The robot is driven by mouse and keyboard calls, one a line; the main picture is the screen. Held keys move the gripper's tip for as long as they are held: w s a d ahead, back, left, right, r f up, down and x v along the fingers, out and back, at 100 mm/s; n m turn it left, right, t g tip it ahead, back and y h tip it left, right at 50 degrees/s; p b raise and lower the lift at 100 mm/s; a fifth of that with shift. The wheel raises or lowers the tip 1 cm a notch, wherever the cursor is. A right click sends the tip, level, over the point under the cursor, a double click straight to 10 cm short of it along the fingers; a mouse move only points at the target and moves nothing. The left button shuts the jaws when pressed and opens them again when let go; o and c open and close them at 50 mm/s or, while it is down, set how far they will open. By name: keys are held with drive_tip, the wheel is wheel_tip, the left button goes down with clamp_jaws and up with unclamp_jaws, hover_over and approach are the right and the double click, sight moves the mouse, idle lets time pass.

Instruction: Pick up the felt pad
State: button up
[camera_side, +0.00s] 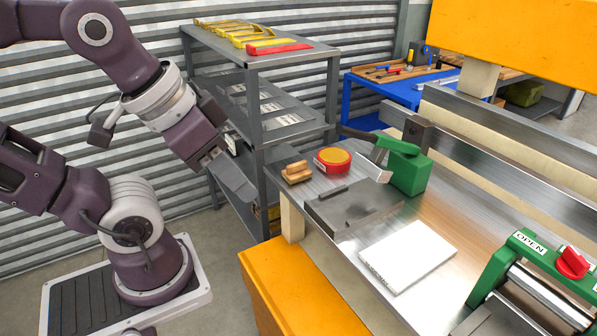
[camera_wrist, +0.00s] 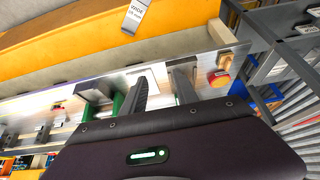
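A thick white rectangular slab (camera_side: 408,255), which looks like the felt pad, lies flat on the steel bench top. In the wrist view a pale rectangle (camera_wrist: 147,76) shows between the fingers; it seems to be the same slab, partly cut off from sight. My gripper (camera_side: 217,157) is up at the left of the bench, well apart from the slab. In the wrist view my gripper (camera_wrist: 163,82) has its two dark fingers spread, with nothing held between them.
A wooden block (camera_side: 296,172), a red tin with a yellow top (camera_side: 332,160), a grey plate (camera_side: 353,203) and a green lever press (camera_side: 404,168) stand behind the slab. A green frame marked OPEN (camera_side: 528,243) is at right. A metal shelf (camera_side: 263,55) stands behind my gripper.

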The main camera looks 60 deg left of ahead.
idle(0.3)
drive_tip(key=o, duration=1.2)
drive_tip(key=shift+c, duration=0.2)
drive_tip(key=shift+r, duration=0.1)
drive_tip(key=w+a+r+n+g, duration=0.2)
drive_tip(key=w+a+r+n, duration=0.45)
drive_tip(key=w+r, duration=0.5)
drive_tip(key=n+g, duration=0.4)
drive_tip(key=n, duration=0.8)
hover_over(297, 163)
wheel_tip(297, 163, down, 8)
drive_tip(key=shift+m, duration=0.25)
wheel_tip(297, 163, down, 25)
drive_tip(key=shift+f, duration=0.1)
